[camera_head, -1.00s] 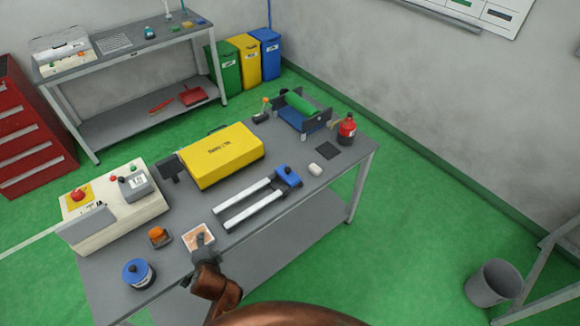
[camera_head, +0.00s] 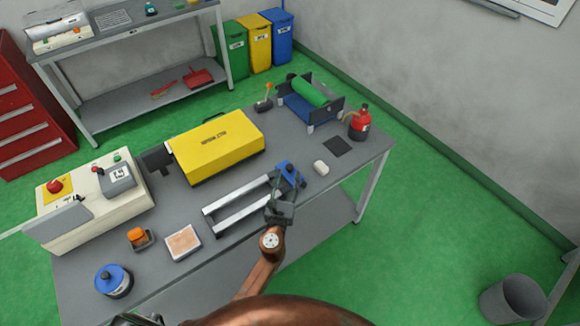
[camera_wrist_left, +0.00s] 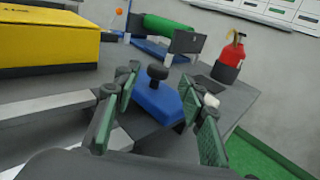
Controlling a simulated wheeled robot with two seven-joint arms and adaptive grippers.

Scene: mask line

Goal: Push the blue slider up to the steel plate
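The blue slider (camera_head: 289,171) sits at the right end of two pale parallel rails (camera_head: 238,193) on the grey bench. It has a dark knob on top, seen in the left wrist view (camera_wrist_left: 158,73). My left gripper (camera_head: 282,194) is at the slider's near side. In the left wrist view its green-padded fingers (camera_wrist_left: 158,115) are spread, with the blue slider showing between and beyond them. Contact cannot be told. My right gripper is not identifiable.
A yellow box (camera_head: 215,146) stands behind the rails. A tan-topped tray (camera_head: 183,242) stands left of the rails, near the bench's front edge.

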